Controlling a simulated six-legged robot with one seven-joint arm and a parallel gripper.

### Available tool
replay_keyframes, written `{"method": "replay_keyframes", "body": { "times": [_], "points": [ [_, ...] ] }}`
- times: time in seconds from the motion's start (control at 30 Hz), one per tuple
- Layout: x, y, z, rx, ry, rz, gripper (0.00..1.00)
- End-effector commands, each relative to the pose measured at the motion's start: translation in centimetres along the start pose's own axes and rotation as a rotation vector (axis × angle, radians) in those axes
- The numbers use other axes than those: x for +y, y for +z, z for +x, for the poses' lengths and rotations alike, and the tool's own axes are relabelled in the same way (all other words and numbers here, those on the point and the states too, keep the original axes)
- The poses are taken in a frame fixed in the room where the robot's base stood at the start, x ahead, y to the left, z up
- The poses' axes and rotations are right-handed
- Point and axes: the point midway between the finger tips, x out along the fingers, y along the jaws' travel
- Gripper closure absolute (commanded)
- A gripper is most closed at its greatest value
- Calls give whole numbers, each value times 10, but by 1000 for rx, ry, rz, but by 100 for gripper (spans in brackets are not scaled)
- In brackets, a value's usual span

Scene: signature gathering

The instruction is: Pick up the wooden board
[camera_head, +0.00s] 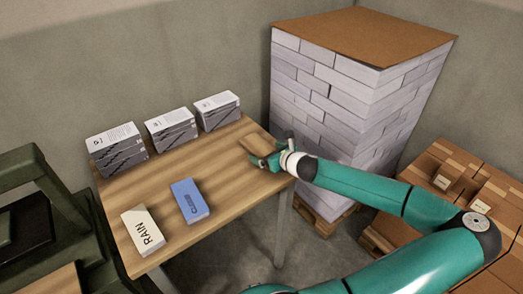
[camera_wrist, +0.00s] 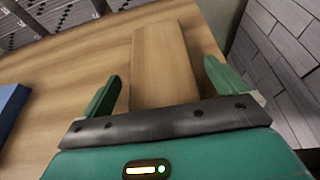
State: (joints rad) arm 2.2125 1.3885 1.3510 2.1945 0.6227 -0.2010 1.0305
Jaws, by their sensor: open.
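The wooden board (camera_wrist: 162,62) is a plain, light-brown rectangular block lying flat on the wooden table (camera_head: 185,181). In the head view the board (camera_head: 252,145) is near the table's right corner, partly covered by my gripper (camera_head: 268,163). In the wrist view my gripper (camera_wrist: 158,88) is open, with one green finger on each side of the board and a visible gap on both sides. The near end of the board is hidden behind the gripper's dark bar.
A blue box (camera_head: 190,200) and a white box marked RAIN (camera_head: 142,231) lie at the table's front. Three book stacks (camera_head: 170,130) line the back. A tall pallet stack (camera_head: 335,100) stands close right of the table, with cardboard boxes (camera_head: 440,170) beyond.

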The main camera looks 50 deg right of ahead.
Motion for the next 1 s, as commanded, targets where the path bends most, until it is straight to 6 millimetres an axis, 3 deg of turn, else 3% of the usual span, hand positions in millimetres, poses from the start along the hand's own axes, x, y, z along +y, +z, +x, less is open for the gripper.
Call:
{"method": "replay_keyframes", "body": {
  "times": [0.23,0.5,1.0],
  "points": [
    [0,0,2,0,-1,0,2],
    [0,0,2,0,-1,0,55],
    [-1,5,4,0,1,-1,55]
  ]
}}
